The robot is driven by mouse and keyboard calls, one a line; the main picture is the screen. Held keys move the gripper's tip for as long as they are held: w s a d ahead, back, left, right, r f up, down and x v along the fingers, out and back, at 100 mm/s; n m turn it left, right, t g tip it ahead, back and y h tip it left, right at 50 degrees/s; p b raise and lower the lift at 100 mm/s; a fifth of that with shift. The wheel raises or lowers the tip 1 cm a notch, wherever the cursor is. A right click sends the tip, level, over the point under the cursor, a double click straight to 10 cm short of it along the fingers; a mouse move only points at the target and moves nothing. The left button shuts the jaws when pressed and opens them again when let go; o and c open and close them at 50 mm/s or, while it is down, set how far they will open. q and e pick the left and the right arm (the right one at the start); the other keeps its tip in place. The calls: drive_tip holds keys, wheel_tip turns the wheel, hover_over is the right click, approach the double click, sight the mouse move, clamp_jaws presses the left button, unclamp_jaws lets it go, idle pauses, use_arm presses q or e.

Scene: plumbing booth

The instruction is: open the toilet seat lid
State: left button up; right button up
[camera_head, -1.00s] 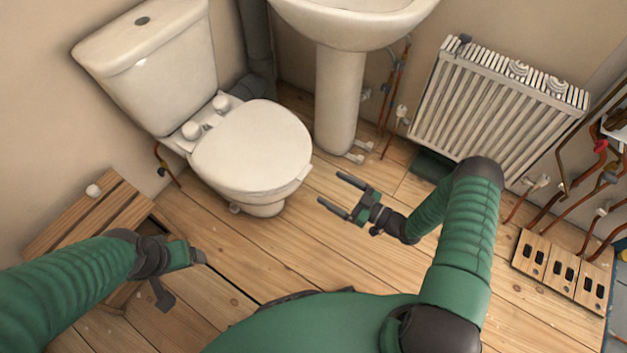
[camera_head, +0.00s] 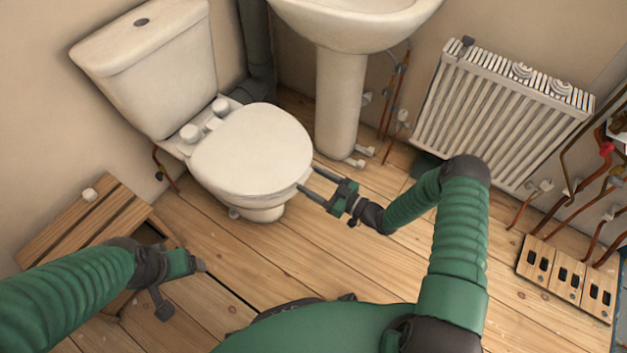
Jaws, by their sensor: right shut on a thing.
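The toilet seat lid (camera_head: 250,145) is white and lies flat, closed over the bowl of the toilet (camera_head: 258,207). My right gripper (camera_head: 307,178) is at the lid's front right edge, its two fingers pointing at the toilet. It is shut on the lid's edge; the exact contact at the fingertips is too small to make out. My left gripper (camera_head: 197,266) is at the lower left, above the floor and away from the toilet. Its fingers are seen from a poor angle, so its opening cannot be told.
A basin pedestal (camera_head: 340,105) is close to the lid's right. A radiator (camera_head: 500,115) is at the right wall. A wooden box (camera_head: 85,225) is at the left.

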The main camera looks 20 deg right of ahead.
clamp_jaws()
